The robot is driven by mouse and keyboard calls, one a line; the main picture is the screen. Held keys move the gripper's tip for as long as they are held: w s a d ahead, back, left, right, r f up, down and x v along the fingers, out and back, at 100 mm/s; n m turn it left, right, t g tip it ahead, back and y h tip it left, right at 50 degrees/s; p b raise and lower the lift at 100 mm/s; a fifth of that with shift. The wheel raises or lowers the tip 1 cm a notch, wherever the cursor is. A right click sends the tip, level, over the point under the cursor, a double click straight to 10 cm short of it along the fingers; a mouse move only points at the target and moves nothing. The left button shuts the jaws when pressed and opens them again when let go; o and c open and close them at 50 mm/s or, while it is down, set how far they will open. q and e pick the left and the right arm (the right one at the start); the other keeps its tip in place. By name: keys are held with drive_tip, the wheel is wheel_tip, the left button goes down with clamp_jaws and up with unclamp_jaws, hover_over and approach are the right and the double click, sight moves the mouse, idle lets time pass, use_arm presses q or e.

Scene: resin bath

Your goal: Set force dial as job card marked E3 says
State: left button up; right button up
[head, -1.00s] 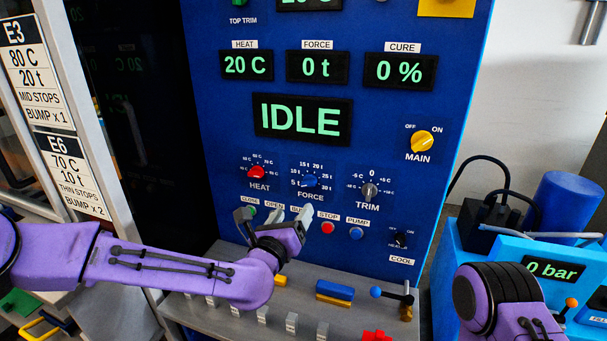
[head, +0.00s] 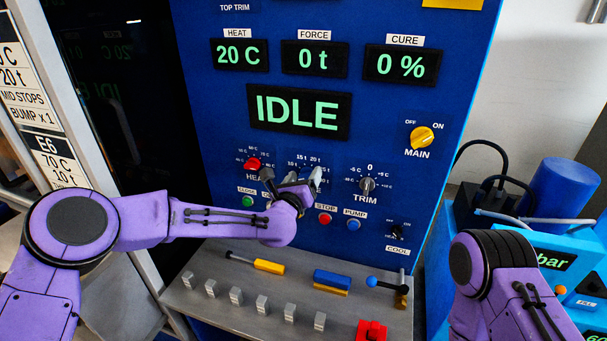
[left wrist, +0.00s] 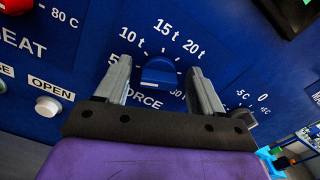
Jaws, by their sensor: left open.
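The blue force dial (left wrist: 158,72) sits between the two fingers of my left gripper (left wrist: 160,82) in the left wrist view, with gaps on both sides. The force display (head: 315,59) reads 0 t. The E3 job card (head: 20,90) at the left edge is cut off; 20 t, MID STOPS and BUMP x 1 show. My right gripper is out of view.
The red heat dial (head: 252,164) is left of the gripper, the trim dial (head: 367,185) right. The white OPEN button (left wrist: 48,106), red stop button (head: 324,218) and blue pump button (head: 353,224) lie below. A grey ledge (head: 250,312) with several levers juts out underneath.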

use_arm(q)
drive_tip(key=c, duration=1.1)
drive_tip(key=shift+o, duration=0.2)
